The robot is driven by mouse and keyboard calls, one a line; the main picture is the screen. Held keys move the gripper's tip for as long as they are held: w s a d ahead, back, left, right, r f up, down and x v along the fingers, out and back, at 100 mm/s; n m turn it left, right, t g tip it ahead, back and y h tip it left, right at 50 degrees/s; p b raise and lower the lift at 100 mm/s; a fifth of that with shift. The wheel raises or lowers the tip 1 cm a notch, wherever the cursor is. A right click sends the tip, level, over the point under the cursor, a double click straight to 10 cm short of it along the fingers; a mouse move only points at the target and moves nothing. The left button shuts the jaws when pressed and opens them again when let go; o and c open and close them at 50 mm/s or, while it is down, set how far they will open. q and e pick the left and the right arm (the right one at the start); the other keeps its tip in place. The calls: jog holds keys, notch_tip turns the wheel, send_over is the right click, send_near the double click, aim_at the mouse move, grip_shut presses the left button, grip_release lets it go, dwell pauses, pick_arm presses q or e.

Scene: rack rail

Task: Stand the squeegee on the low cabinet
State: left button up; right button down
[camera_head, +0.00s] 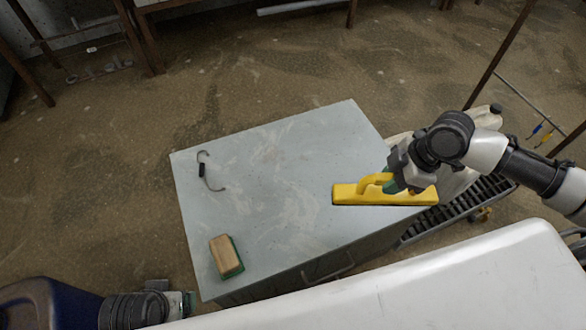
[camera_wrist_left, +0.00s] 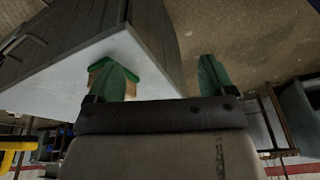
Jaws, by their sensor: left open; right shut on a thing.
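The yellow squeegee (camera_head: 350,195) is held by its looped handle in my right gripper (camera_head: 391,183), which is shut on it. Its long bar lies level across the picture, over the right edge of the low cabinet (camera_head: 270,190). Whether it touches the top cannot be told from the head view. A yellow piece, likely the squeegee, shows at the left edge of the left wrist view (camera_wrist_left: 14,143). My left gripper (camera_head: 190,304) is low at the cabinet's near left corner. Its green fingers stand apart and empty in the left wrist view (camera_wrist_left: 163,77).
A brush-like block (camera_head: 226,257), tan with a green base, lies near the cabinet's front left corner. A thin hook with a black grip (camera_head: 203,171) lies at the back left. The middle of the top is clear. A dark slatted rack (camera_head: 455,212) stands right of the cabinet.

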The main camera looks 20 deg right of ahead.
jog(key=w+a+f+b, duration=0.1)
jog(key=w+a+f, duration=0.1)
jog(key=w+f, duration=0.1)
jog(key=w+a+f+b, duration=0.2)
jog(key=a+f, duration=0.1)
jog(key=f, duration=0.1)
jog(key=w+a+f+b, duration=0.2)
jog(key=w+f, duration=0.1)
jog(key=f, duration=0.1)
jog(key=shift+w+a, duration=0.3)
jog(key=shift+a, duration=0.05)
pick_arm(q)
jog(key=w+d+r+t+h, duration=0.1)
jog(key=w+d+r+t, duration=0.1)
jog(key=w+r+t, duration=0.2)
jog(key=shift+w+r+t, duration=0.2)
jog(key=shift+w+t, duration=0.5)
jog(key=shift+w, duration=0.15)
pick_arm(e)
jog(key=c, duration=1)
grip_release()
jog(key=shift+f, duration=0.1)
jog(key=shift+o, duration=0.2)
